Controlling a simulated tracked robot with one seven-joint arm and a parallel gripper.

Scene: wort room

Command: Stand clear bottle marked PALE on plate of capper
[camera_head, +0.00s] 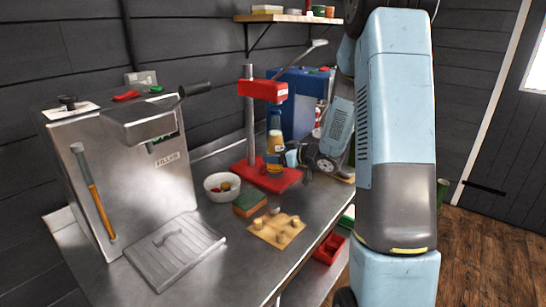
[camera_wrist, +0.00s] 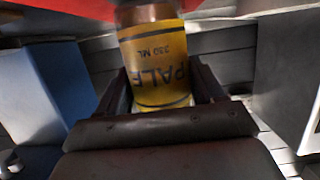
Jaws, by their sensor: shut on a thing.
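The bottle (camera_head: 275,142) stands upright at the red capper, below its red head (camera_head: 263,90) and over its red base (camera_head: 268,178). In the wrist view the bottle (camera_wrist: 155,62) has a yellow label reading PALE and 330 ML, upside down in the picture. My gripper (camera_head: 284,159) reaches in from the right and is shut on the bottle; its dark fingers (camera_wrist: 160,100) lie on both sides of it. The capper's plate is mostly hidden behind the gripper and bottle, so I cannot tell whether the bottle touches it.
A steel filler (camera_head: 150,170) stands at left. A white bowl (camera_head: 221,187), a green and brown sponge-like block (camera_head: 249,204) and a wooden board with several corks or caps (camera_head: 277,232) lie in front of the capper. A blue machine (camera_head: 298,95) stands behind.

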